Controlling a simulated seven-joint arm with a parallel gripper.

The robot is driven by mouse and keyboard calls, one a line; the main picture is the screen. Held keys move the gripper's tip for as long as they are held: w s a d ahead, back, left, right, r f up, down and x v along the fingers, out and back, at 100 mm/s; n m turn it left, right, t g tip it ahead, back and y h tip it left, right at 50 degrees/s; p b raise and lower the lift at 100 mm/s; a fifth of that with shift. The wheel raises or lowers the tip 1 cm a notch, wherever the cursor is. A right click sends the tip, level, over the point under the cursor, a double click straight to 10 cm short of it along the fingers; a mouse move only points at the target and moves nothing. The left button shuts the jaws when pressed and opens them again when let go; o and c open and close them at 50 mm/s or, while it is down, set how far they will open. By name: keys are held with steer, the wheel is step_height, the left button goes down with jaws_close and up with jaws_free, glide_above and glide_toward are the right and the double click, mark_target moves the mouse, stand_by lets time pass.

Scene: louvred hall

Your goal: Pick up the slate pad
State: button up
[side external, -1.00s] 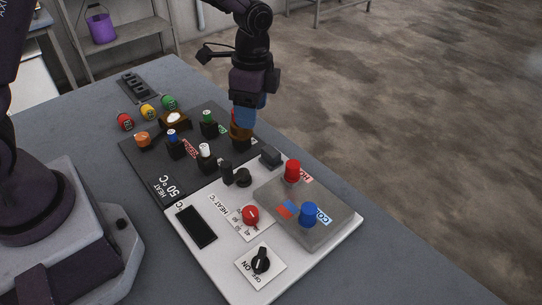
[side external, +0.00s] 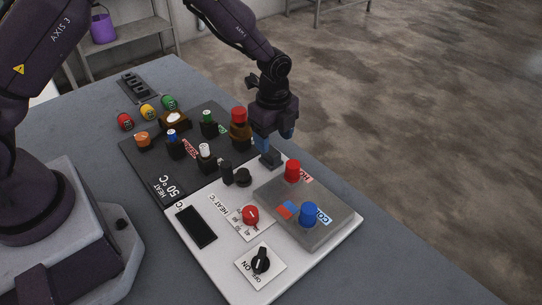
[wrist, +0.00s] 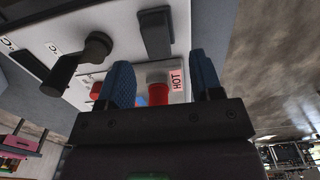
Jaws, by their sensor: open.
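The slate pad (side external: 270,160) is a small dark grey upright block at the far edge of the white panel, beside the red HOT knob. In the wrist view it is the dark slab (wrist: 155,35) at top centre, beyond the fingertips. My gripper (side external: 275,143) is directly above or just behind it in the side view, blue fingers pointing down. In the wrist view the gripper (wrist: 163,80) has its two blue fingers spread with nothing held between them. Whether the fingers touch the pad cannot be told; the fingertips are partly hidden in the side view.
The red HOT knob (side external: 292,171) stands close to the right of the pad. A black knob (side external: 243,177) is to its left, and a red-topped brown post (side external: 239,128) stands behind. The blue COLD knob (side external: 308,214) is nearer. Bare grey table (side external: 410,262) lies right of the panel.

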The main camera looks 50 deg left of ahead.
mark_target(272, 151)
step_height(272, 151, down, 5)
steer(key=shift+s+f, duration=0.1)
steer(key=shift+f, duration=0.1)
steer(key=shift+a, duration=0.1)
steer(key=c, duration=1)
